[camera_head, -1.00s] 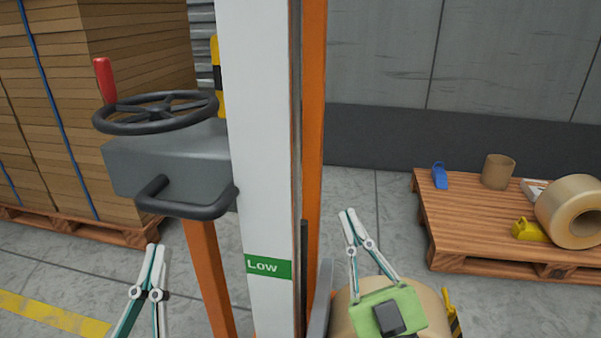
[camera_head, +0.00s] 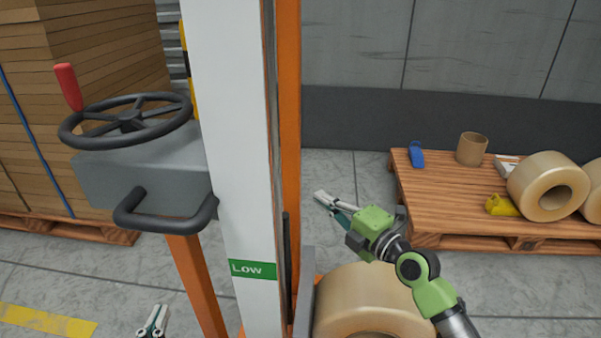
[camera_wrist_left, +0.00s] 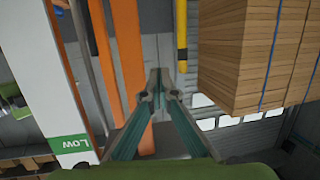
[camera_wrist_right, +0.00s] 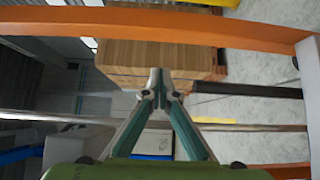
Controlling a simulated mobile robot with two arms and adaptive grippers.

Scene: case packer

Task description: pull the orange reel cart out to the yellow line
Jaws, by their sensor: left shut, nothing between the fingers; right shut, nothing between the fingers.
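An orange frame (camera_head: 289,130) stands mid-view, with an orange leg (camera_head: 197,285) lower left; I take it for the reel cart. A white post labelled "Low" (camera_head: 232,150) stands against it. A large tan tape reel (camera_head: 370,295) sits low at its right. The yellow line (camera_head: 45,320) is on the floor at lower left. My left gripper (camera_head: 160,308) is shut and empty, low, left of the leg; its fingers show before orange posts in the left wrist view (camera_wrist_left: 159,72). My right gripper (camera_head: 320,196) is shut and empty, above the reel, right of the frame.
A grey box with a black handwheel (camera_head: 130,120) and black U-shaped handle (camera_head: 165,225) juts left from the post. Stacked cardboard (camera_head: 100,60) stands behind. A wooden pallet (camera_head: 450,200) with tape rolls is at right. Floor shows between frame and pallet.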

